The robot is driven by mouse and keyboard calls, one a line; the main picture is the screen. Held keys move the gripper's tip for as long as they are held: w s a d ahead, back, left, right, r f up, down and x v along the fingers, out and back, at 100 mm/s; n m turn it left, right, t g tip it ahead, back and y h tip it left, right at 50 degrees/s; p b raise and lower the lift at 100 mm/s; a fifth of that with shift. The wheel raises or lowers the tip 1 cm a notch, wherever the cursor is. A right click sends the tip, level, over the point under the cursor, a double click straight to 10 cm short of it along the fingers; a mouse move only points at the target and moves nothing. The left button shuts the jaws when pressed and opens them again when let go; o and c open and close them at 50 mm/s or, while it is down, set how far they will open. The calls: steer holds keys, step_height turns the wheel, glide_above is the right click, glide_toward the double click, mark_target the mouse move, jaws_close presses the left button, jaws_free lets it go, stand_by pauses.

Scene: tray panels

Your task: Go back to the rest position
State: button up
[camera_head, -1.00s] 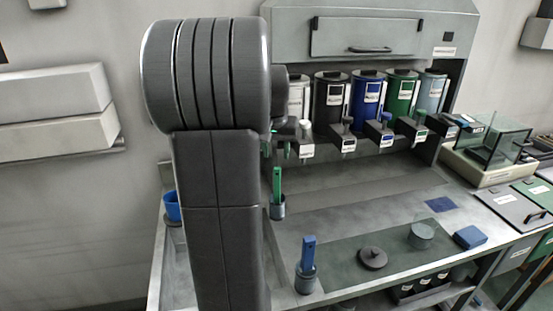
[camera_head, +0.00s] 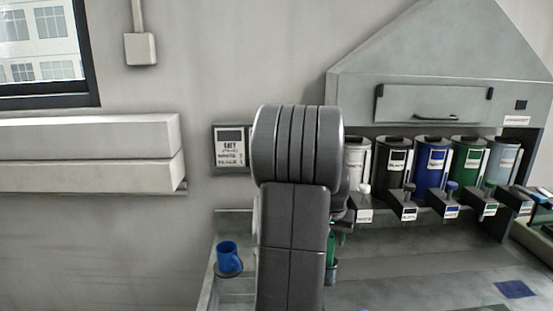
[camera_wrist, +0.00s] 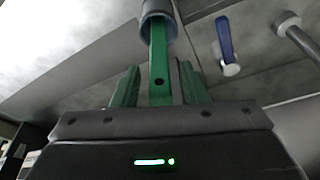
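My gripper (camera_wrist: 157,75) is open in the wrist view, its two green fingers apart. A green-handled tool (camera_wrist: 159,60) stands in a grey holder (camera_wrist: 157,10), and its handle shows between the fingers. I cannot tell how near the handle is. In the head view the green tool (camera_head: 331,242) and its holder (camera_head: 331,272) show just right of my raised arm. The arm hides most of my gripper there.
Labelled canisters, including a blue one (camera_head: 432,166), stand in a dispenser under a grey hood (camera_head: 425,80) at the right. A blue cup (camera_head: 228,256) sits left of my arm. A blue-handled tool (camera_wrist: 224,37) stands to the right in the wrist view.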

steer(key=shift+w+d+r, duration=0.1)
steer(key=shift+w+r, duration=0.15)
steer(key=shift+r, duration=0.6)
